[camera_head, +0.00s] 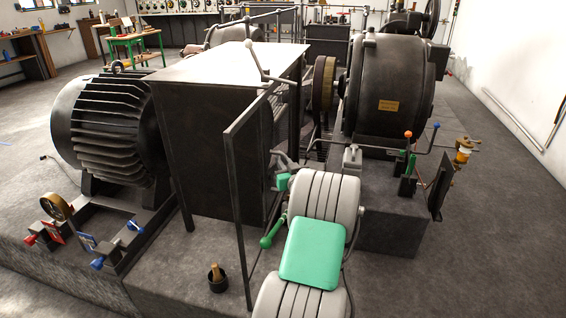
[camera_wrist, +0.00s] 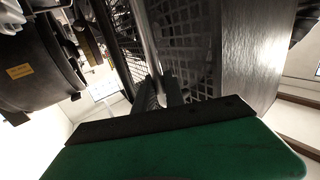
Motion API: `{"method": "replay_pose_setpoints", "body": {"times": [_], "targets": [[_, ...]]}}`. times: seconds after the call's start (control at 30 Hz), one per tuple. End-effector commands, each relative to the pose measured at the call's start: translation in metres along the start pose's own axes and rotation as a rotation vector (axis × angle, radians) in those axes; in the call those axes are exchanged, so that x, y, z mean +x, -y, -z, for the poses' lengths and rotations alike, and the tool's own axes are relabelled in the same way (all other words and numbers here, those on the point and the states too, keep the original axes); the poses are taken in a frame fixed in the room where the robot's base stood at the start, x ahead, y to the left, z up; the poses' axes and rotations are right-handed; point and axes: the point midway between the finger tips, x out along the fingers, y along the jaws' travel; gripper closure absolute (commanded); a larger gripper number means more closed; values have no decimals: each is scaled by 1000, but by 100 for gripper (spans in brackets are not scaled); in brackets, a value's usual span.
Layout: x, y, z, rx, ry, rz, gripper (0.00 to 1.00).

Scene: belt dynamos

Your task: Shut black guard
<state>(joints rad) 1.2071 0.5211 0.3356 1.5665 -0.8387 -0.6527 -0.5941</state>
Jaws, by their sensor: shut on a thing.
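The black guard (camera_head: 234,190) is a box-like cover with a flat pale top. A dark framed panel stands out from its near right side, angled toward me. In the wrist view its mesh (camera_wrist: 190,50) and a smooth upright bar (camera_wrist: 147,40) fill the upper middle. My gripper (camera_head: 284,163) is at the right side of the guard, partly hidden by my wrist. In the wrist view my gripper's fingers (camera_wrist: 160,92) are closed at the lower end of the upright bar. The exact contact is dark and hard to see.
A finned motor (camera_head: 105,125) stands left of the guard. A large round dynamo (camera_head: 390,90) stands right, with a belt pulley (camera_head: 324,83) beside it. Small levers (camera_head: 409,165) with coloured knobs stand in front of the dynamo.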

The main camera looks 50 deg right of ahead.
Motion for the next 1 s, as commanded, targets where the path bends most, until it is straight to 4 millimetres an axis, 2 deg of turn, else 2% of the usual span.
{"method": "replay_pose_setpoints", "body": {"times": [0.1,1.0], "targets": [[0,0,0,0,0,0,100],[0,0,0,0,0,-1,100]]}}
